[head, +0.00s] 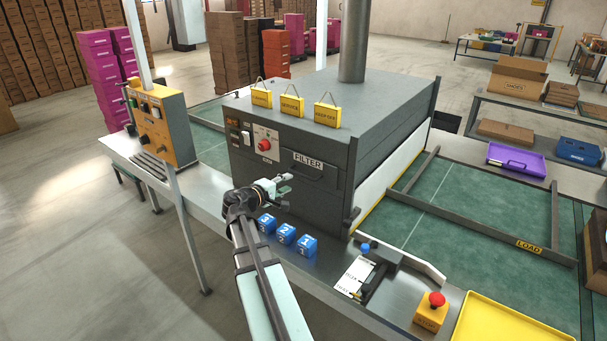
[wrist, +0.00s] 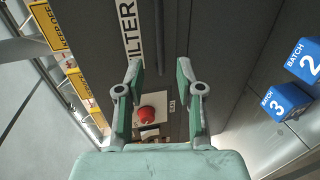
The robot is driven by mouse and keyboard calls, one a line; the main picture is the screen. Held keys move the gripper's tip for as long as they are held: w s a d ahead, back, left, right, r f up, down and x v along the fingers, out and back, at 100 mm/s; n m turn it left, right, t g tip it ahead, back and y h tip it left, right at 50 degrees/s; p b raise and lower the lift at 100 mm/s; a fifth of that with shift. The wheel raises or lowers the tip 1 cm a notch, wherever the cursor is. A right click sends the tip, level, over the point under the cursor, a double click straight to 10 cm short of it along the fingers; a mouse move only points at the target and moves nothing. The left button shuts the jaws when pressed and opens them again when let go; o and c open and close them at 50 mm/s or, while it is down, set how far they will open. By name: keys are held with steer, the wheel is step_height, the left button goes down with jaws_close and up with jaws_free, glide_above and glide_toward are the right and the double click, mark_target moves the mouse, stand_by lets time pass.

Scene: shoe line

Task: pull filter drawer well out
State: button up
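The filter drawer (head: 318,179) is in the front of the dark grey machine, under a white FILTER label (head: 307,160). Its face looks flush with the machine. My gripper (head: 284,182) is in front of the machine, left of and slightly below the label. In the wrist view my gripper (wrist: 160,72) is open and empty, its two green fingers apart. The FILTER label (wrist: 130,30) runs sideways beyond the left fingertip. A dark bar (wrist: 158,38), seemingly the drawer's handle, lies ahead between the fingertips. I cannot tell how far off it is.
Blue batch cubes (head: 285,233) stand on the metal ledge below. Yellow signs (head: 291,106) stand on top of the machine. A red stop button (head: 437,299) is at front right.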

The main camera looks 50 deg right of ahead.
mark_target(303, 176)
steer(key=p+x, duration=0.3)
steer(key=x, duration=0.7)
steer(key=shift+d, duration=0.25)
jaws_close()
